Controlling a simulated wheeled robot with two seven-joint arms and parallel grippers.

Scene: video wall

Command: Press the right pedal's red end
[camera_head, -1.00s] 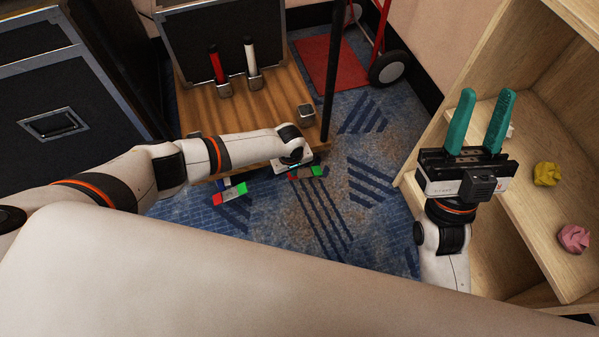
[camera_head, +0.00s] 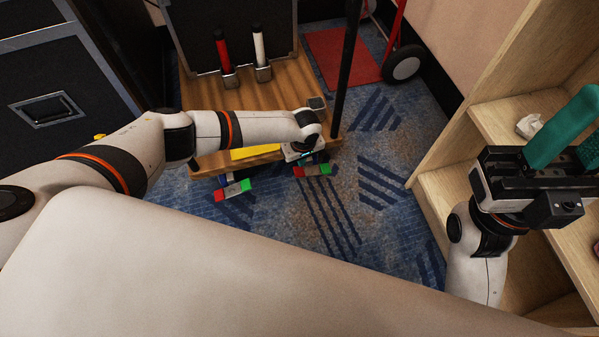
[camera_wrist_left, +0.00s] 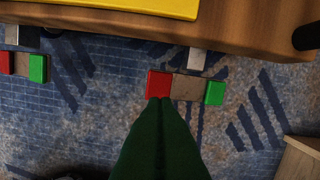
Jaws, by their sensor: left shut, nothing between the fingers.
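The right pedal's red end (camera_head: 299,171) is on the left of a grey-brown bar, with a green end (camera_head: 325,169) on the right. In the left wrist view the red end (camera_wrist_left: 158,84) is just beyond my fingertips, which overlap its near edge; I cannot tell if they touch. My left gripper (camera_wrist_left: 160,101) is shut and empty, with green fingers. In the head view its fingers are hidden under the wrist, above the right pedal. My right gripper (camera_head: 592,115) is open and empty at the right, partly cut off.
The left pedal (camera_head: 234,190) is on the blue carpet, also red and green. A wooden platform (camera_head: 290,85) behind carries a red lever (camera_head: 223,55), a white lever (camera_head: 259,50) and a yellow panel (camera_head: 255,152). Wooden shelves (camera_head: 480,115) stand at the right.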

